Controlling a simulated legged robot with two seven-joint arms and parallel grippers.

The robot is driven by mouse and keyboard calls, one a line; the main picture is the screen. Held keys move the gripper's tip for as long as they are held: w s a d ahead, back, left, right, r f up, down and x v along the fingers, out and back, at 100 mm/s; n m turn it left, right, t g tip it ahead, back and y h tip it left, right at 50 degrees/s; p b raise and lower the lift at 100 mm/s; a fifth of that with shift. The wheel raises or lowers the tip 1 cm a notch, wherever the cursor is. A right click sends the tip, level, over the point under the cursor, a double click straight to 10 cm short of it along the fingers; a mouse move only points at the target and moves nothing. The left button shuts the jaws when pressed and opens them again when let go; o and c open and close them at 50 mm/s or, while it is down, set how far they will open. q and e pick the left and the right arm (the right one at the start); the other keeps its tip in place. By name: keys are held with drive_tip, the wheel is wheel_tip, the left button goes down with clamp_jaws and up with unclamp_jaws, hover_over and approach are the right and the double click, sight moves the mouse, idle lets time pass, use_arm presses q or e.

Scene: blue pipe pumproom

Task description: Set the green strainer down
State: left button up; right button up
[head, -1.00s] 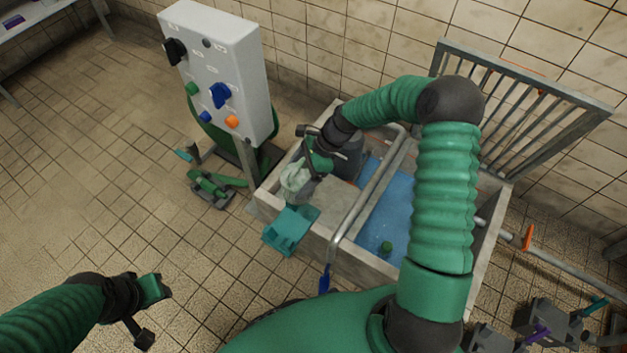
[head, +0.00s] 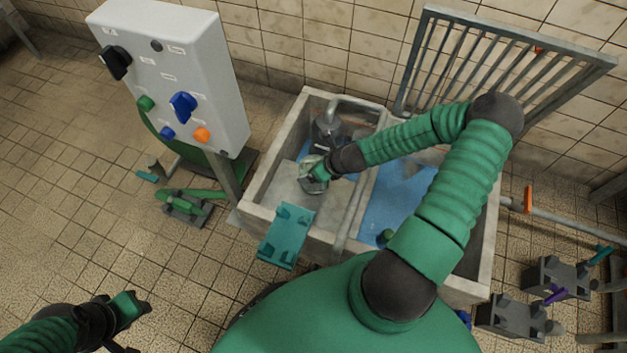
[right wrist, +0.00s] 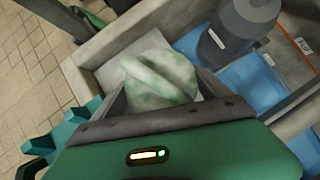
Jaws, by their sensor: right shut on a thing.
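The green strainer (right wrist: 160,72) is a pale, mottled green piece between the fingers of my right gripper in the right wrist view. In the head view the strainer (head: 309,166) is small and partly covered by my right gripper (head: 316,182). My right gripper is shut on it, over the left compartment of the concrete basin (head: 262,190). I cannot tell whether the strainer touches the surface below. My left gripper (head: 128,312) is at the lower left over the tiled floor, and its fingers are not clear.
A grey pump (head: 329,129) stands in the basin behind my right gripper. A teal bracket (head: 287,238) hangs at the basin's front rim. A control box (head: 172,75) stands left and a raised grate (head: 500,70) at the back right. The right compartment holds blue water (head: 400,198).

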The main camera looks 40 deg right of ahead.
wheel_tip(320, 180, down, 4)
drive_tip(key=shift+r+b, duration=0.15)
drive_tip(key=shift+b, duration=0.75)
drive_tip(key=shift+f, duration=0.25)
drive_tip(key=shift+c, duration=0.8)
drive_tip(key=shift+r, duration=0.2)
drive_tip(key=o, duration=1.6)
drive_tip(key=shift+c, duration=0.2)
drive_tip(key=shift+r, duration=0.1)
